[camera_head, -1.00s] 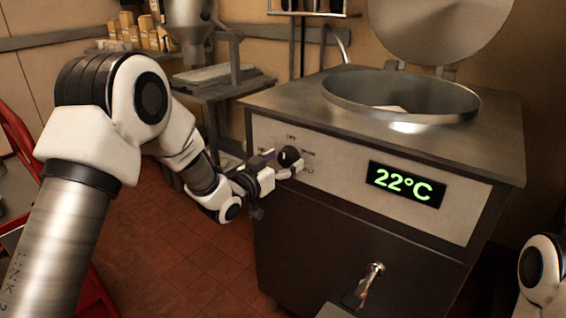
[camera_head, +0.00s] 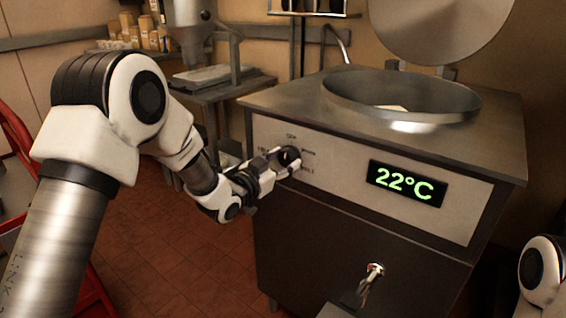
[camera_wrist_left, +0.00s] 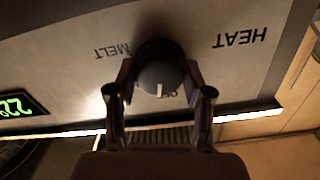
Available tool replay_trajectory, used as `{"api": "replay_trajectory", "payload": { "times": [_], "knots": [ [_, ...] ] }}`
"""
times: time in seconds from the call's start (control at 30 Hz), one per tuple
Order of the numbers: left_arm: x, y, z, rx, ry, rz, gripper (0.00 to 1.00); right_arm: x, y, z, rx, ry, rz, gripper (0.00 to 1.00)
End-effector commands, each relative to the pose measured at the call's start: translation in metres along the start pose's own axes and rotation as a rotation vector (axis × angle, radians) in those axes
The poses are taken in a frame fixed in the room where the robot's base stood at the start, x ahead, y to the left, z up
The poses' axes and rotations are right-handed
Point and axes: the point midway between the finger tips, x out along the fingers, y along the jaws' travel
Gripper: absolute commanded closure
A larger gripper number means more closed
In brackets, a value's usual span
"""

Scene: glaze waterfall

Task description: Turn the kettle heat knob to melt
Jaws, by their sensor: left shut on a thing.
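The kettle's heat knob (camera_head: 290,152) is round and dark, on the pale front panel. It also shows in the left wrist view (camera_wrist_left: 159,66), with its white mark towards the partly hidden OFF label. The MELT label (camera_wrist_left: 112,51) and HEAT label (camera_wrist_left: 240,37) are on either side of it, upside down there. My left gripper (camera_head: 287,160) is shut on the knob, one finger on each side; its fingers also show in the wrist view (camera_wrist_left: 160,88). My right gripper is not in view.
The kettle (camera_head: 255,103) has a green display (camera_head: 406,184) reading 22°C and an open lid (camera_head: 435,25). A metal tap (camera_head: 374,270) sticks out from its lower front. A side table (camera_head: 240,82) stands behind my left arm. Tiled floor lies clear at the kettle's left.

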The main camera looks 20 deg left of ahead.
Motion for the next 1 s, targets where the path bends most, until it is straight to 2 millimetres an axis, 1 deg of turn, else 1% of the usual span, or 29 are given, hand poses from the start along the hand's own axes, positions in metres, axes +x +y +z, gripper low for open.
{"api": "replay_trajectory", "payload": {
  "times": [0.57, 1.0],
  "knots": [
    [0.000, 0.000, 0.001, 0.537, 0.003, -0.002, 0.84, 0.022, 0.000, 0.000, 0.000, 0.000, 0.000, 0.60],
    [0.000, 0.000, 0.002, 0.956, 0.002, -0.002, 0.84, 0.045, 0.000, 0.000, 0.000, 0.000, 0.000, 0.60]
  ]
}}
